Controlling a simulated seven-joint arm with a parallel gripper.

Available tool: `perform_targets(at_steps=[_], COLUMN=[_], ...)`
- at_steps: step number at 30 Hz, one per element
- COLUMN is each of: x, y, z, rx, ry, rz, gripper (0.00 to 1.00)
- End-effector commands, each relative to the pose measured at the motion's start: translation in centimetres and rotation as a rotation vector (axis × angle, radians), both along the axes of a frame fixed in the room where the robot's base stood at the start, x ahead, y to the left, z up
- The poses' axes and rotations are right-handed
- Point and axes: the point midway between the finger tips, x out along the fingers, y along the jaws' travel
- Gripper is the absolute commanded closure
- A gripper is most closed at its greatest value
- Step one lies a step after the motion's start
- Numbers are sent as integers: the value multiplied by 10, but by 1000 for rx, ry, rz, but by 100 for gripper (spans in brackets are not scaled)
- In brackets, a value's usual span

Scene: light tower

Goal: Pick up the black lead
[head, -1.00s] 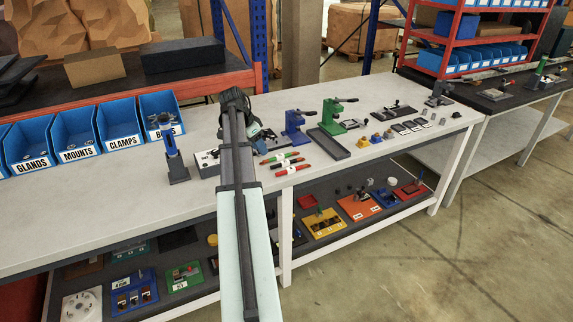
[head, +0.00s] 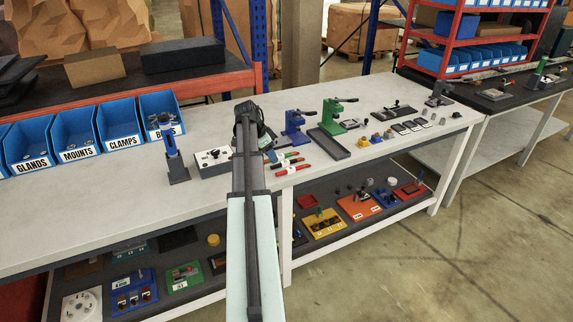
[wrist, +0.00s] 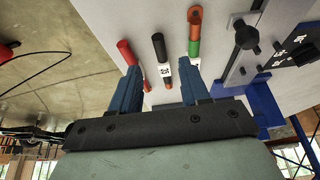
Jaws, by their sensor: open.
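The black lead (wrist: 158,47) lies on the light bench top in the wrist view, with a white marked label and an orange-red end. My gripper (wrist: 163,65) is open. Its two blue fingers appear on either side of the lead, and its labelled part shows between them. I cannot tell how far the fingertips are above it. A red lead (wrist: 126,52) lies to the left and a green lead (wrist: 194,47) with an orange end to the right. In the head view, my gripper (head: 272,151) is over the leads and partly hides them.
A grey block with a dark part (wrist: 245,35) and a blue stand (wrist: 262,105) are right of the leads in the wrist view. The bench's front edge is close.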

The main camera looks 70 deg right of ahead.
Motion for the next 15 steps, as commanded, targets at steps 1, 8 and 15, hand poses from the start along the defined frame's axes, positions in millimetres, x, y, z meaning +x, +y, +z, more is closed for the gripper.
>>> perform_targets(at_steps=[1,8,15], x=[0,-6,-13], y=[0,-7,-15], z=[-2,-20,-46], rx=[0,1,1], ry=[0,1,1], rz=[0,0,0], gripper=[54,54,54])
